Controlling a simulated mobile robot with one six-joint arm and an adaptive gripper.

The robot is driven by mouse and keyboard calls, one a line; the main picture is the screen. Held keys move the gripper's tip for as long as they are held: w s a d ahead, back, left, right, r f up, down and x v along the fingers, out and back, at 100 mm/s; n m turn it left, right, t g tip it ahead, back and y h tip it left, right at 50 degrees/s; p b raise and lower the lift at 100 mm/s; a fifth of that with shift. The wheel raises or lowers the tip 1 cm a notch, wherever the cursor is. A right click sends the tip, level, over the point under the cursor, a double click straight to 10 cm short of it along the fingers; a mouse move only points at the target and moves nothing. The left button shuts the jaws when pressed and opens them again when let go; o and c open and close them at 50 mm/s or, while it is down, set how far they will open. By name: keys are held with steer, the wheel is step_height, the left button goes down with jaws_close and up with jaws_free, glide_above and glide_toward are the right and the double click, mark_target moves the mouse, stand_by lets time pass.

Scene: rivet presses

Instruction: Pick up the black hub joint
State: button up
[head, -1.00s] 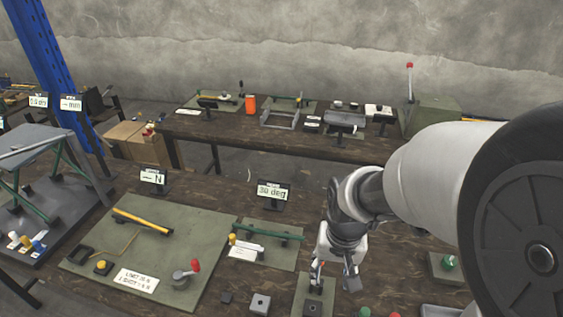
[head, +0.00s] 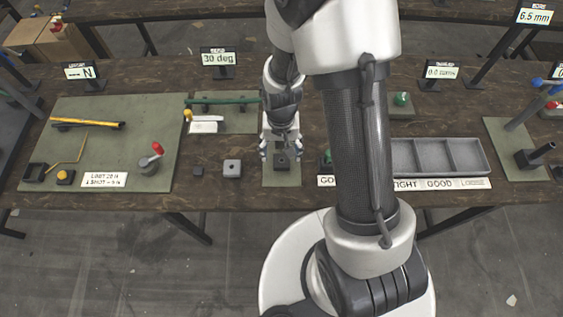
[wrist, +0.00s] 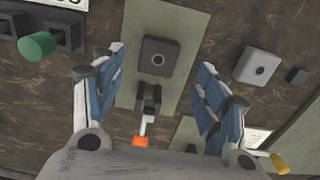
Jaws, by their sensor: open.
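My gripper (head: 281,151) is open and points down over a narrow green mat (head: 270,180) at the table's front. In the wrist view its blue-padded fingers (wrist: 161,60) are wide apart, with nothing held. A dark square block with a round hole (wrist: 160,57) appears between the fingertips and looks most like the black hub joint. It also shows under my gripper in the head view (head: 282,164). A black forked piece (wrist: 148,97) with a pale lever and orange tip (wrist: 140,141) is on the same mat. Contact with the block cannot be told.
A grey block with a hole (head: 232,168) and a small dark cube (head: 198,170) lie left of the mat. A grey compartment tray (head: 440,140) stands right. A green cylinder (wrist: 38,46) is near the left finger in the wrist view. A large green board (head: 110,115) is far left.

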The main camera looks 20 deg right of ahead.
mark_target(281, 158)
step_height(281, 158, down, 6)
steer(key=shift+w+d+r+b, duration=0.1)
steer(key=shift+w+b, duration=0.05)
steer(key=shift+b, duration=0.75)
steer(key=shift+c, duration=0.4)
steer(key=c, duration=1)
steer(key=shift+r, duration=0.1)
steer(key=shift+c, duration=0.2)
